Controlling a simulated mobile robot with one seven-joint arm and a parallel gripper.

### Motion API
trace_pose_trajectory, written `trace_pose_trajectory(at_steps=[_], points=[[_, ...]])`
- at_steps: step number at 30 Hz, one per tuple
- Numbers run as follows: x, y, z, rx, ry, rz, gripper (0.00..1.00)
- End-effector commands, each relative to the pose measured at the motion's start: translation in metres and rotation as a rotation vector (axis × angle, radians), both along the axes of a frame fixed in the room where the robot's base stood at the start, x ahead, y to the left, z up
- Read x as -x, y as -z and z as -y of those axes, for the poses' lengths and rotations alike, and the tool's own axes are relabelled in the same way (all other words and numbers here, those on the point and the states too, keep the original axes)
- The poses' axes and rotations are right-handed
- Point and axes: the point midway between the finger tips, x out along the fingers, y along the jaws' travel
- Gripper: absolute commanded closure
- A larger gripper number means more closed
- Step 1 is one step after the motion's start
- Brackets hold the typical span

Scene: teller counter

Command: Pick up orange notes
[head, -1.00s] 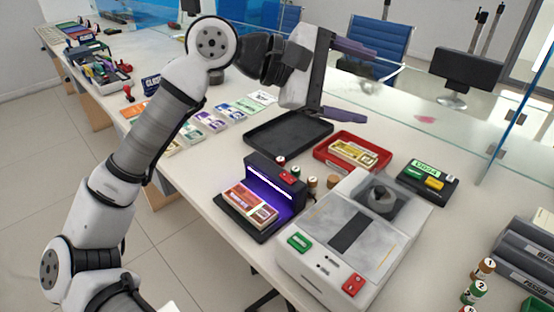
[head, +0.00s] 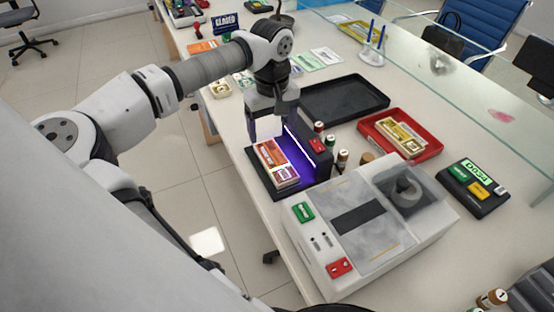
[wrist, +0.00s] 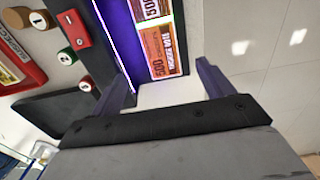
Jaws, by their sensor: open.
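The orange notes (head: 275,160) lie as a banded stack on the bed of a dark note checker (head: 319,161) lit purple. My gripper (head: 270,128) is open and empty, pointing down at the far end of the stack. In the wrist view, the orange notes (wrist: 158,38) show beyond and between the two spread fingers of my gripper (wrist: 166,76). The fingers look clear of the notes; their exact height above them is hard to tell. The far end of the stack is partly hidden by my gripper in the head view.
An empty black tray (head: 372,84) lies behind the checker. A red tray (head: 431,149) holds yellowish notes. A grey-white counting machine (head: 318,236) stands close at the right. Small stamps (head: 342,160) stand right beside the checker. A glass screen (head: 440,62) rises behind.

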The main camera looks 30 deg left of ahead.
Motion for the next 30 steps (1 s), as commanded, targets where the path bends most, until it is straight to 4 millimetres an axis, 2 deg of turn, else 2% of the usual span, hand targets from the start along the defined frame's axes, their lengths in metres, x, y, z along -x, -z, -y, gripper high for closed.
trace_pose_trajectory(at_steps=[3,11,21,29,30], points=[[0.000,0.020,0.001,0.002,0.002,0.000,0.20],[0.001,0.039,0.001,0.002,0.001,0.001,0.20],[0.003,0.083,0.000,0.003,0.001,0.001,0.20],[0.003,0.086,-0.001,0.001,0.001,0.002,0.20],[0.003,0.086,-0.001,0.001,0.001,0.002,0.25]])
